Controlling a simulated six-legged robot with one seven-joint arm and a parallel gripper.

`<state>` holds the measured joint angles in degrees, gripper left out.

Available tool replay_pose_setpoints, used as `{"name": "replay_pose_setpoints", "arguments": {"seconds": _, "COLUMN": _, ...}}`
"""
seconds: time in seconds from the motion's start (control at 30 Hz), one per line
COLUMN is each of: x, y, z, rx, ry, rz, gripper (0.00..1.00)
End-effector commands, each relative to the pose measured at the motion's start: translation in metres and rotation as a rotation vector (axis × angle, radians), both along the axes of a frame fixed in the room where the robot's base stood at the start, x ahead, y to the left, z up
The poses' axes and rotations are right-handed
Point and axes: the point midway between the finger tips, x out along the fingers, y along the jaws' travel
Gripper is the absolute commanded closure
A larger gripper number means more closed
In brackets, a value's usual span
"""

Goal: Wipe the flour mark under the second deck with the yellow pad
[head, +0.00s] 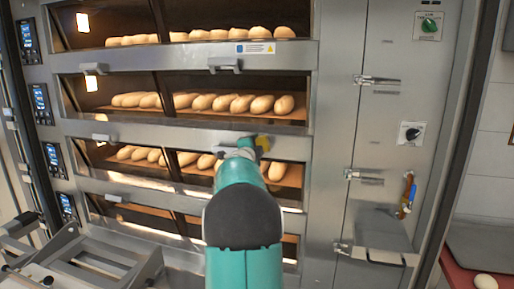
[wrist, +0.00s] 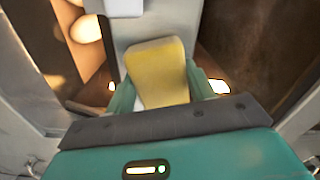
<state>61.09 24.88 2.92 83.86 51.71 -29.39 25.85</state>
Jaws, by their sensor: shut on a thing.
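The yellow pad (wrist: 158,72) is held between the two fingers of my gripper (wrist: 161,88), which is shut on it. I cannot make out the flour mark; pale streaks on the steel could be reflections.
Loaves (head: 240,104) lie in several oven decks. A handle (head: 224,65) sticks out above the second deck. A steel cabinet (head: 385,130) with latches and knobs stands to the right. A metal frame (head: 85,265) stands at lower left.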

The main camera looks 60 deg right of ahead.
Motion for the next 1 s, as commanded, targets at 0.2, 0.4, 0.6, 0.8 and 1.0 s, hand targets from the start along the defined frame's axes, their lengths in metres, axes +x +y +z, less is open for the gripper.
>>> {"name": "replay_pose_setpoints", "arguments": {"seconds": 0.2, "x": -0.002, "y": 0.016, "z": 0.001, "rx": -0.001, "ry": 0.000, "rz": 0.001, "gripper": 0.68}}
{"name": "replay_pose_setpoints", "arguments": {"seconds": 0.4, "x": -0.005, "y": 0.034, "z": 0.001, "rx": -0.002, "ry": 0.001, "rz": 0.001, "gripper": 0.68}}
{"name": "replay_pose_setpoints", "arguments": {"seconds": 0.6, "x": -0.008, "y": 0.052, "z": 0.001, "rx": -0.001, "ry": 0.000, "rz": 0.001, "gripper": 0.68}}
{"name": "replay_pose_setpoints", "arguments": {"seconds": 0.8, "x": -0.010, "y": 0.059, "z": 0.000, "rx": -0.001, "ry": 0.000, "rz": 0.000, "gripper": 0.68}}
{"name": "replay_pose_setpoints", "arguments": {"seconds": 1.0, "x": -0.010, "y": 0.059, "z": 0.000, "rx": -0.001, "ry": 0.000, "rz": 0.000, "gripper": 0.68}}
